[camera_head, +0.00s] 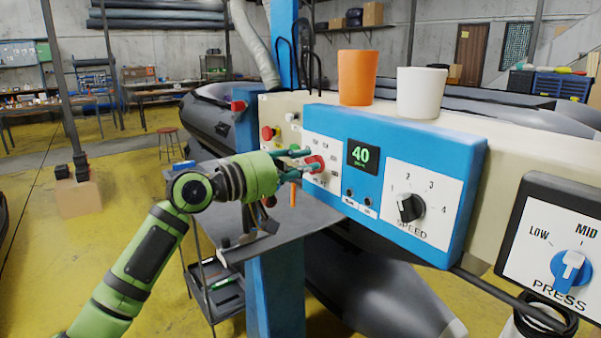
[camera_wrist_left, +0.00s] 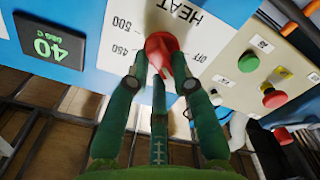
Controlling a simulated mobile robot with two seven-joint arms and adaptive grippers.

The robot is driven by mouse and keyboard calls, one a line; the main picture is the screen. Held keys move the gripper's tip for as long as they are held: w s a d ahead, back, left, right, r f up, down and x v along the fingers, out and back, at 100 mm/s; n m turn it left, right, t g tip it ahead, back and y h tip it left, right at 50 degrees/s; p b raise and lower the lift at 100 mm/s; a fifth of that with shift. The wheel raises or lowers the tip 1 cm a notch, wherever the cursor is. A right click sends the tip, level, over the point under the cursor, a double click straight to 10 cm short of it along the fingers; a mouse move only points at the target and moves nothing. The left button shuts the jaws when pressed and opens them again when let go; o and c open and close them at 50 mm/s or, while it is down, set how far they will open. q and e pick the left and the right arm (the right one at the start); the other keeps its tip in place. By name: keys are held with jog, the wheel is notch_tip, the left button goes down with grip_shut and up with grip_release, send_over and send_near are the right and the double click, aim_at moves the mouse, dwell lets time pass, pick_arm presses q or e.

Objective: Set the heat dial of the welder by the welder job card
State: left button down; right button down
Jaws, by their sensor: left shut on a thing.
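The welder's blue control box (camera_head: 400,140) has a white panel with a red heat dial (camera_head: 317,163). The dial is also large in the left wrist view (camera_wrist_left: 162,46), under the printed word HEAT, with OFF, 450 and 500 around it. My left gripper (camera_head: 306,163) is shut on the dial, a finger on either side, as the left wrist view also shows (camera_wrist_left: 164,72). The fingers hide part of the scale, and I cannot tell the exact setting. The display (camera_head: 361,156) reads 40 in green. I cannot make out the job card. My right gripper is not in view.
A black speed knob (camera_head: 410,207) and a blue press knob (camera_head: 572,266) sit to the right. An orange cup (camera_head: 358,78) and a white cup (camera_head: 420,92) stand on top. A red button (camera_head: 267,133) is left of the dial. A grey tray (camera_head: 275,238) lies below.

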pick_arm(q)
jog(key=shift+s+d+m+b, duration=0.1)
jog(key=shift+m+b, duration=0.5)
jog(key=shift+m, duration=0.95)
jog(key=shift+s+d+m+b, duration=0.1)
jog(key=shift+m+b, duration=0.45)
jog(key=shift+m, duration=1)
jog(key=c, duration=1.1)
grip_release()
jog(key=shift+o, duration=0.2)
jog(key=v, duration=1.2)
